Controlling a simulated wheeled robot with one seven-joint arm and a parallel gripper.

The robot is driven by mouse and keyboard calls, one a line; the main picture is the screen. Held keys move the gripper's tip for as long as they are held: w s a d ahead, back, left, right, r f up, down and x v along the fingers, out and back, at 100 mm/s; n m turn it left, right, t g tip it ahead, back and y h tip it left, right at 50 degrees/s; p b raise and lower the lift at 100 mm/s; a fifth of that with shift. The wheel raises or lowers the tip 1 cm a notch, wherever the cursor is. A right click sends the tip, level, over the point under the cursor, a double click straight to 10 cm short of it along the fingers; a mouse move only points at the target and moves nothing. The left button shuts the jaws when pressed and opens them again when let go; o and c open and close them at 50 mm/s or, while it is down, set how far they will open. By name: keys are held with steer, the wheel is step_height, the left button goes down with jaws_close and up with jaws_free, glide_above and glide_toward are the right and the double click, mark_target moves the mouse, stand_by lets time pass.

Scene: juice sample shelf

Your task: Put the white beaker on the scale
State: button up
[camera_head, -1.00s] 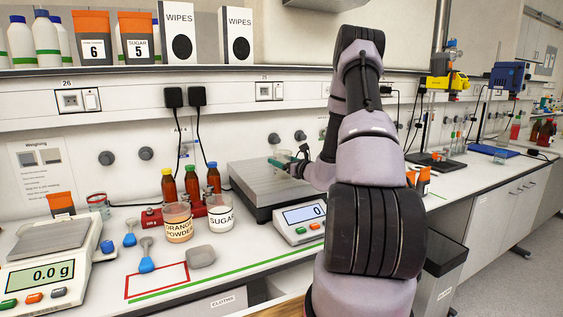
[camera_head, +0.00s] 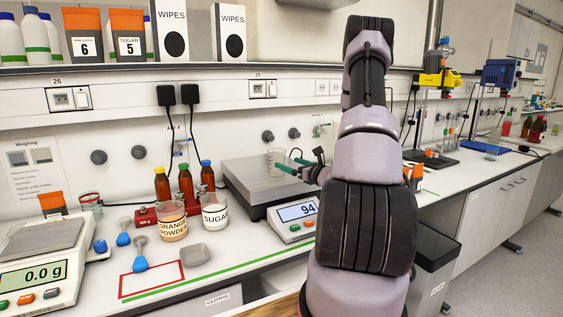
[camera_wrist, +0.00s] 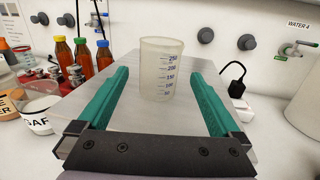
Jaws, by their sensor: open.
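The beaker (camera_wrist: 160,68), whitish and translucent with blue graduation marks, stands upright on the grey metal plate of the large scale (camera_wrist: 135,125). In the head view the beaker (camera_head: 275,161) is on the scale's plate (camera_head: 243,183), and the display (camera_head: 297,211) reads about 94, its last part hard to read. My gripper (camera_head: 294,164) is open, with its green fingers toward the beaker. In the wrist view my gripper (camera_wrist: 163,85) has a finger on each side, with clear gaps between them and the beaker.
Brown bottles (camera_head: 185,184) in a red rack stand left of the scale, with the orange powder (camera_head: 172,221) and sugar (camera_head: 215,212) containers in front. A smaller balance (camera_head: 38,262) reading 0.0 g is at far left. A white container (camera_wrist: 305,95) stands right in the wrist view.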

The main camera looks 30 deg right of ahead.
steer(key=shift+v, duration=1.15)
steer(key=s+a+r+n+g+y, duration=0.25)
steer(key=a+r+n+y, duration=0.2)
steer(key=a, duration=0.35)
steer(key=s+a+r+n+g+y, duration=0.1)
steer(key=a+r+n+g+y, duration=0.25)
steer(key=a+r+n, duration=0.3)
steer(key=s+a+r+n+g, duration=0.4)
steer(key=s+a+n+g, duration=0.3)
steer(key=s+a, duration=0.25)
steer(key=s+a+r+n+g+h, duration=0.2)
steer(key=s+n+h, duration=0.2)
steer(key=s+n, duration=0.3)
steer(key=s+d+r+n+t+h, duration=0.4)
steer(key=s+d+r+h, duration=0.1)
steer(key=s+r+h, duration=0.1)
steer(key=shift+r+t, duration=0.25)
steer(key=shift+t, duration=0.05)
steer(key=shift+d, duration=0.2)
